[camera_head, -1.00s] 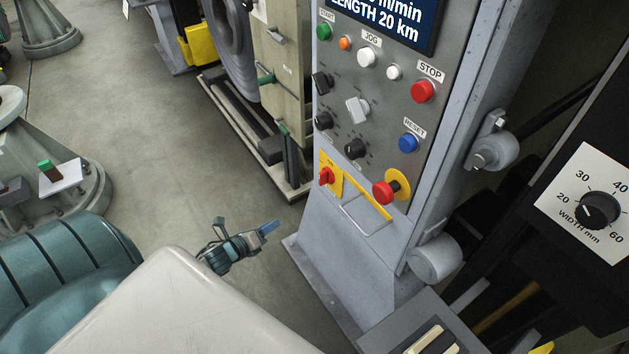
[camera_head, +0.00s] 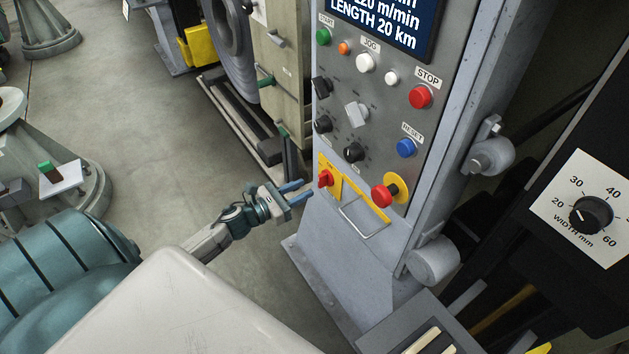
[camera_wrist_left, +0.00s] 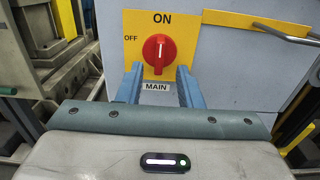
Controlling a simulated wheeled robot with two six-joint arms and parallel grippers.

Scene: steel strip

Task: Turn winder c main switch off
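The main switch (camera_head: 325,178) is a red rotary knob on a yellow plate (camera_head: 333,169) at the lower left of the grey control cabinet. In the left wrist view the red knob (camera_wrist_left: 159,50) has its white mark upright, pointing at ON; OFF is printed to the left and MAIN below. My left gripper (camera_head: 302,192) is open and empty, just left of the switch. In the left wrist view its blue fingers (camera_wrist_left: 158,84) stand apart below and to either side of the knob, and I cannot tell whether they touch it. My right gripper is not in view.
A red emergency-stop button (camera_head: 383,196) and a metal handle (camera_head: 360,222) sit right of the switch. Knobs and buttons, with a blue reset button (camera_head: 405,147), are above. A black panel with a width dial (camera_head: 591,214) is at the far right.

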